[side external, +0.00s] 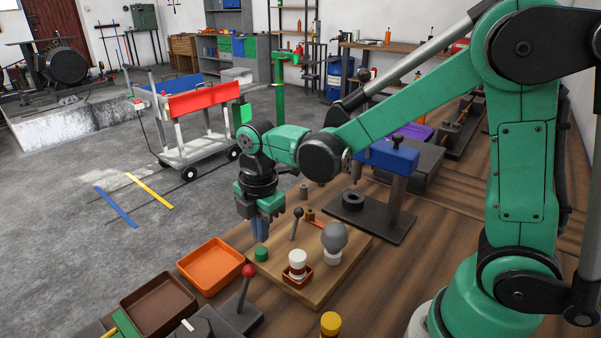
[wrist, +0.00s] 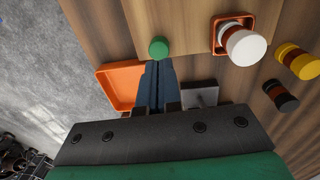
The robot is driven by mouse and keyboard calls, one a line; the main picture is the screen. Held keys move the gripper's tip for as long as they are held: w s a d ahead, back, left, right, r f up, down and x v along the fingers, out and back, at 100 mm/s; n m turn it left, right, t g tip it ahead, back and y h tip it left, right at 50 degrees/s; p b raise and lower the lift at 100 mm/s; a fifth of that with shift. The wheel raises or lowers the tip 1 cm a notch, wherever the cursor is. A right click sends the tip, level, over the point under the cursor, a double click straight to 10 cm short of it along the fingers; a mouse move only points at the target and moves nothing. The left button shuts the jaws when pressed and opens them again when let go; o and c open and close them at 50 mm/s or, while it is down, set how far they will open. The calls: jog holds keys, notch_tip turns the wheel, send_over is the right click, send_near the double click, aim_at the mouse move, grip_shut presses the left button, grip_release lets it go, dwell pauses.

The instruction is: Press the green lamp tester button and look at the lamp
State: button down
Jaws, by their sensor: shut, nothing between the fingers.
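The green button (side external: 261,254) sits on the wooden tester board (side external: 318,285) on the bench. It also shows in the wrist view (wrist: 158,47), just beyond the fingertips. The lamp (side external: 334,236) is a grey, unlit-looking bulb on a white base at the right of the board. My gripper (side external: 260,236) is shut and empty, pointing down. In the side view its fingertips are above and just behind the button. In the wrist view the shut fingers (wrist: 157,66) end close to the button; I cannot tell whether they touch it.
A white and red cylinder (side external: 297,262) stands in a small red tray on the board, near a small lever (side external: 296,223). An orange tray (side external: 211,265), a brown tray (side external: 159,302) and a red-knobbed lever (side external: 243,290) are close by. A blue-topped stand (side external: 388,158) is behind.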

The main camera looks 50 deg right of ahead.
aim_at(261, 251)
jog(key=shift+f, duration=1.5)
jog(key=shift+w+f, duration=0.15)
jog(key=shift+f, duration=0.8)
jog(key=shift+r, duration=0.1)
notch_tip(261, 251, up, 15)
jog(key=s, duration=0.1)
